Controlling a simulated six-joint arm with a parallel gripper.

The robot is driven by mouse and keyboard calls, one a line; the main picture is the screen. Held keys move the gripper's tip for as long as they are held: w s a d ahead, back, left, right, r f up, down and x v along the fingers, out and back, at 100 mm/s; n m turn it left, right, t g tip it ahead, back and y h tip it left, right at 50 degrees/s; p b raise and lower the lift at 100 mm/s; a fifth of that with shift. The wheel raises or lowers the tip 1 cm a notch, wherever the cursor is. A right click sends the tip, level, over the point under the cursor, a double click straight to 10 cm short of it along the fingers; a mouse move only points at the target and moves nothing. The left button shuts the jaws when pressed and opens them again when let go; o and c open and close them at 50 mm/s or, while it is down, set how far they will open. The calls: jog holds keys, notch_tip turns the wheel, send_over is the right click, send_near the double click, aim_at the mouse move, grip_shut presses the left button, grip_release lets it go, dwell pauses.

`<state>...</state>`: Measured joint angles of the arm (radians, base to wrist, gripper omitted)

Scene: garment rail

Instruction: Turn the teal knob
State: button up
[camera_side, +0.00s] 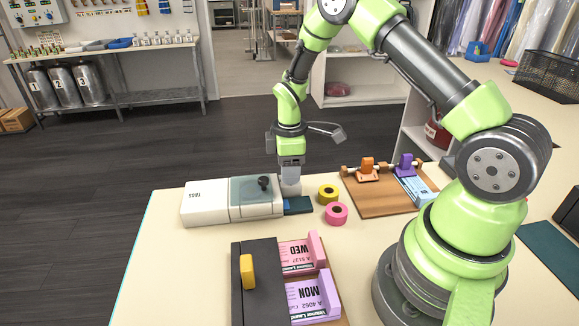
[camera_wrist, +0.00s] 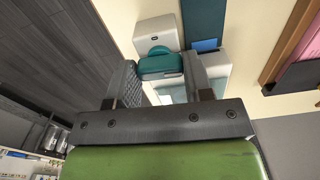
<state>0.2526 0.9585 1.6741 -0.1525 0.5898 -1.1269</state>
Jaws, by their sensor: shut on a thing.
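The teal knob (camera_wrist: 162,66) shows in the wrist view between the two fingers of my gripper (camera_wrist: 162,80). It is on the white tag machine (camera_wrist: 157,30). In the side view the white machine (camera_side: 205,203), marked TAGS, lies on the table with a teal-tinted window and a small dark knob on top. My gripper (camera_side: 290,187) points down at the machine's right end, shut on the teal knob. The fingers hide the teal knob in the side view.
A dark blue tray (camera_side: 299,205) juts from the machine's right end. Yellow (camera_side: 328,194) and pink (camera_side: 337,214) tape rolls lie to the right. A wooden board (camera_side: 372,196) with orange and purple clips is farther right. A dark box with WED and MON cards (camera_side: 304,255) stands in front.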

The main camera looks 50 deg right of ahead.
jog(key=m, duration=1.3)
jog(key=shift+m, duration=2.1)
jog(key=o, duration=0.9)
